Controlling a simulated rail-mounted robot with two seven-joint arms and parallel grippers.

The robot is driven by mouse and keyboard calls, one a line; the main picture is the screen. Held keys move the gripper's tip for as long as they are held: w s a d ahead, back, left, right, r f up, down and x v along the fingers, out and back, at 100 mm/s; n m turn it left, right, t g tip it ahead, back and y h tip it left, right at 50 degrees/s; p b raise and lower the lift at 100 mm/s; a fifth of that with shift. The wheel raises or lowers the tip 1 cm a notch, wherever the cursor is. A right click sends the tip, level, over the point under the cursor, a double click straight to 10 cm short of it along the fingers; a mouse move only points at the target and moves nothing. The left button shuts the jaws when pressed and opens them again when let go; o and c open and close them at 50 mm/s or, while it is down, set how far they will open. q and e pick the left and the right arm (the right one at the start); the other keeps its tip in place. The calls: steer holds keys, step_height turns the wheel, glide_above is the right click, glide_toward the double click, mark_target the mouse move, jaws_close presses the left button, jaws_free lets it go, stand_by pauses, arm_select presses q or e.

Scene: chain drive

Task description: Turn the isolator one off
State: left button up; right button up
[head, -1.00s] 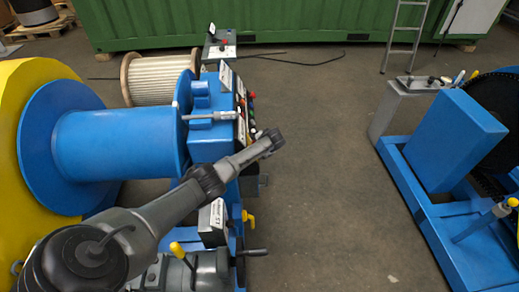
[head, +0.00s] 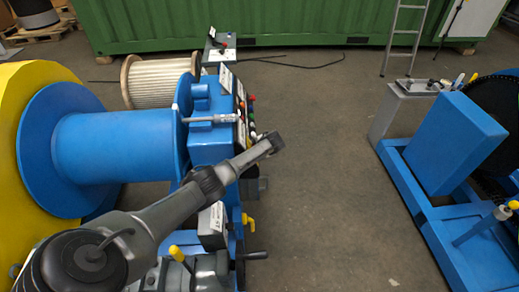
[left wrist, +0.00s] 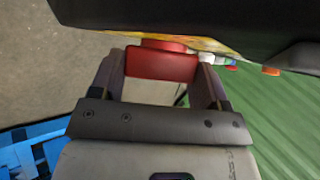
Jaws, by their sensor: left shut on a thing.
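A red isolator handle (left wrist: 160,64) sits between the two fingers of my left gripper (left wrist: 158,82) in the left wrist view. The gripper is shut on the handle, one finger on each side. A red round part and a strip of yellow show just behind the handle. In the head view my left gripper (head: 268,144) is at the right side of the blue drive's control panel (head: 241,108). The handle and the fingertips cannot be made out there. My right gripper is in neither view.
Coloured buttons (head: 251,98) line the panel close to my left gripper. A dark housing fills the top of the left wrist view. A blue drum (head: 115,150) stands left, a blue frame (head: 455,140) right. The floor between (head: 320,170) is clear.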

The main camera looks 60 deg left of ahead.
arm_select(q)
steer(key=shift+d+f+n+y, duration=0.1)
steer(key=shift+n+y, duration=0.4)
steer(key=shift+y, duration=0.3)
steer(key=shift+f+n+y+b, duration=0.25)
steer(key=shift+n+y+b, duration=0.65)
steer(key=shift+y, duration=0.2)
steer(key=n+g+y+b, duration=0.1)
steer(key=n+y+b, duration=0.1)
steer(key=b, duration=0.3)
steer(key=f+n+g+y+b, duration=0.1)
steer(key=n+y+b, duration=0.1)
steer(key=n+b, duration=0.1)
steer(key=shift+w+d+g+y+b, duration=0.15)
steer(key=shift+g+y+b, duration=0.25)
steer(key=shift+b, duration=0.5)
steer(key=n+g+y+b, duration=0.1)
steer(key=n+g+b, duration=0.2)
steer(key=b, duration=0.4)
steer(key=n+g+y+b, duration=0.1)
steer(key=n+g+b, duration=0.2)
steer(key=b, duration=0.5)
steer(key=shift+w+r+n, duration=0.1)
steer(key=shift+n, duration=0.4)
steer(key=shift+r+n+g+b, duration=0.25)
steer(key=shift+n+g+b, duration=0.2)
steer(key=shift+b, duration=0.45)
